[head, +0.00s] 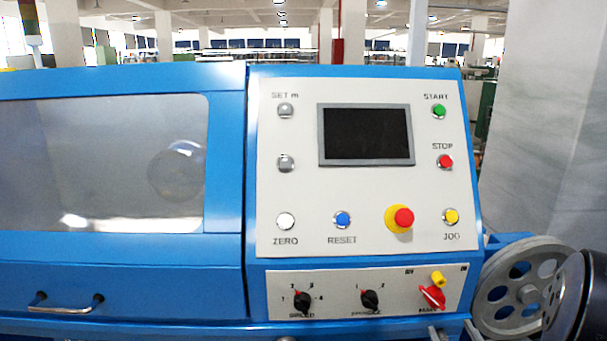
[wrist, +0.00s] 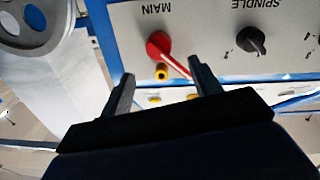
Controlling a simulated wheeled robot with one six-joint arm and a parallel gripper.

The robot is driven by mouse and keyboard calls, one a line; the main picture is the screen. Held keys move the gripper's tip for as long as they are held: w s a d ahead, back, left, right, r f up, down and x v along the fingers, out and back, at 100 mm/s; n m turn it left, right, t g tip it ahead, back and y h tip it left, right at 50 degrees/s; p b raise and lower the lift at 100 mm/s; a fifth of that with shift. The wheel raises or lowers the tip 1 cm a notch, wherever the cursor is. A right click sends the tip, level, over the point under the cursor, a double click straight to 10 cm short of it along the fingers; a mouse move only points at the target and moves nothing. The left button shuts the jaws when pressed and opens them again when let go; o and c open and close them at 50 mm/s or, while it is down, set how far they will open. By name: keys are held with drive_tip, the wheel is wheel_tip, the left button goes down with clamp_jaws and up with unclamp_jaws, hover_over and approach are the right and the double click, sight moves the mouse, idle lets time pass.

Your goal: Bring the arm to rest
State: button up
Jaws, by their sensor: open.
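My gripper (wrist: 160,67) shows in the wrist view, with two dark fingers spread apart and nothing between them that it holds. The red MAIN switch (wrist: 158,44) with its yellow tab shows just beyond the fingertips; I cannot tell whether a finger touches it. In the head view the same red switch (head: 432,297) sits at the lower right of the lower panel, its yellow tab (head: 437,279) above it. My gripper's fingers do not show in the head view.
A blue machine (head: 120,250) with a control panel (head: 300,200) fills the head view. A grey pulley wheel (head: 493,305) with holes stands at its right; it also shows in the wrist view (wrist: 50,40). The black SPINDLE knob (wrist: 250,40) is beside the MAIN switch. A pale pillar (head: 555,130) stands behind.

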sight(440, 306)
drive_tip(key=shift+w+d+p, duration=0.15)
drive_tip(key=shift+w+p, duration=0.2)
drive_tip(key=shift+w, duration=1.95)
